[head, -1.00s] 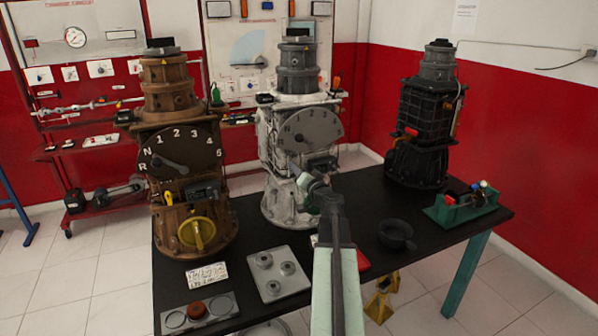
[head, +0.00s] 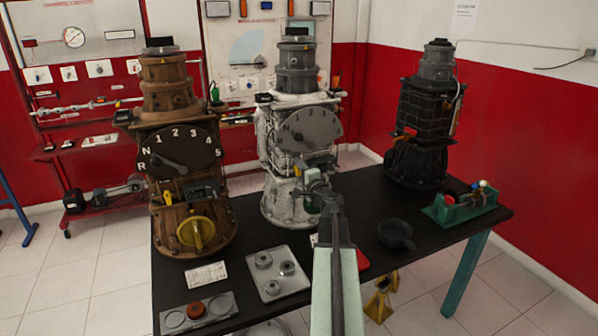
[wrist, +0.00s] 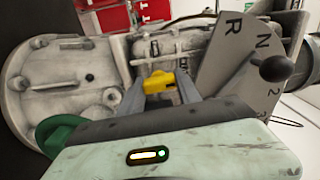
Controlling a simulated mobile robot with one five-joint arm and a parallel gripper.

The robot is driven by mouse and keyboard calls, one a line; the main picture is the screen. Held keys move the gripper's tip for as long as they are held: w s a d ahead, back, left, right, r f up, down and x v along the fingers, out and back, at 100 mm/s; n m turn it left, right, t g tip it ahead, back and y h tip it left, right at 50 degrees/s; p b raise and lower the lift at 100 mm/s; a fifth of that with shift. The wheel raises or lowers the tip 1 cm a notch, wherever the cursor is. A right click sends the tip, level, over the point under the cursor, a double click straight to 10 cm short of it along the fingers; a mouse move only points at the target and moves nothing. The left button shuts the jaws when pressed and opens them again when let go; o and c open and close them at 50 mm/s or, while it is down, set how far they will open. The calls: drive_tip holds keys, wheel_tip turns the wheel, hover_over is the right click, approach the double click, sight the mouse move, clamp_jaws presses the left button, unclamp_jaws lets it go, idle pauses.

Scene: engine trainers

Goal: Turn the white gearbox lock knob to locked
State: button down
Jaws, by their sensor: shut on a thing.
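The white gearbox (head: 281,200) stands upright on the black table, with a grey gear dial (head: 309,130) on its front. In the wrist view the gearbox appears sideways, and its dial (wrist: 237,65) carries R, N, 2 and 3 and a dark lever ball. My gripper (head: 312,176) is at the gearbox front, below the dial. In the wrist view my gripper (wrist: 163,84) is shut on a small yellow knob (wrist: 159,80) on the pale housing. My gripper hides this knob in the head view. I cannot read any lock marking.
A green round part (wrist: 62,134) is close to my gripper's lower left in the wrist view. A brown gearbox (head: 178,110) stands to the left and a black gearbox (head: 420,130) to the right. A grey tray (head: 279,284) and black bowl (head: 396,234) lie in front.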

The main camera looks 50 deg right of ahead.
drive_tip(key=shift+m, duration=0.5)
drive_tip(key=c, duration=0.8)
unclamp_jaws()
drive_tip(key=shift+c, duration=0.2)
drive_tip(key=shift+s, duration=0.1)
drive_tip(key=v, duration=0.7)
drive_tip(key=shift+s, duration=0.35)
drive_tip(key=shift+a+f, duration=0.1)
drive_tip(key=shift+a, duration=0.05)
